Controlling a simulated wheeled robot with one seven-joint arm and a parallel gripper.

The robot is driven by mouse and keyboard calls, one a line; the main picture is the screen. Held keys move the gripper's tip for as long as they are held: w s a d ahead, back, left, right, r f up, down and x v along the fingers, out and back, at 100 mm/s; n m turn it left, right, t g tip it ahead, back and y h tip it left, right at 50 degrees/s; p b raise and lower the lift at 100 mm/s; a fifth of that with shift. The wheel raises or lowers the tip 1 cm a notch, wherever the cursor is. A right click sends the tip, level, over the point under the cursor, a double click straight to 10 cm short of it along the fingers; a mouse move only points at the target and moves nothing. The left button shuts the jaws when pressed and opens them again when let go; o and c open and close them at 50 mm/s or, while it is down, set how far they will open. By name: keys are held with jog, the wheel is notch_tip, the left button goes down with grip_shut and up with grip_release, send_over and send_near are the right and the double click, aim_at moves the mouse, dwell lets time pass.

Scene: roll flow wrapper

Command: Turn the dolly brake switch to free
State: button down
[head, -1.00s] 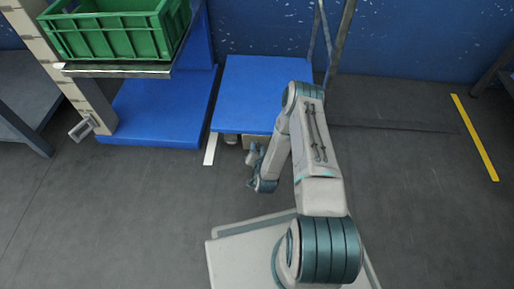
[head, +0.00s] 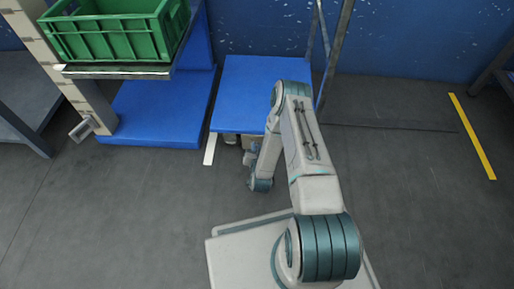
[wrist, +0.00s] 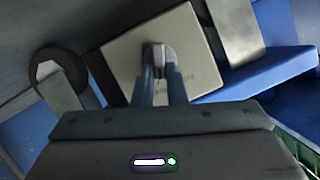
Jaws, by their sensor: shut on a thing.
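The blue dolly (head: 258,90) stands against the back wall in the head view. Its beige brake box (head: 247,141) shows in part under the front edge, mostly behind my gripper (head: 251,152). In the wrist view the box's pale face (wrist: 122,62) sits tilted, with small unreadable marks right of the switch.
A dark caster wheel (wrist: 57,80) is left of the box in the wrist view. A green crate (head: 112,32) rests on a raised shelf at the left, beside a blue platform (head: 155,112). The floor right of my arm is clear.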

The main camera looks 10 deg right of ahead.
jog(key=n+h, duration=0.1)
jog(key=n, duration=0.1)
jog(key=a+n+g+h, duration=0.1)
jog(key=n+h, duration=0.2)
jog(key=n, duration=0.1)
jog(key=shift+w+a+f+n+p, duration=0.15)
jog(key=shift+w+a+n+p, duration=0.05)
jog(key=shift+a+n+p, duration=0.2)
jog(key=shift+d+h, duration=0.1)
jog(key=shift+h, duration=0.2)
dwell(0.4)
jog(key=c, duration=1.5)
grip_release()
jog(key=shift+o, duration=0.2)
jog(key=p+v, duration=0.5)
jog(key=v, duration=0.8)
jog(key=shift+s+a+r, duration=0.25)
jog(key=shift+r, duration=0.05)
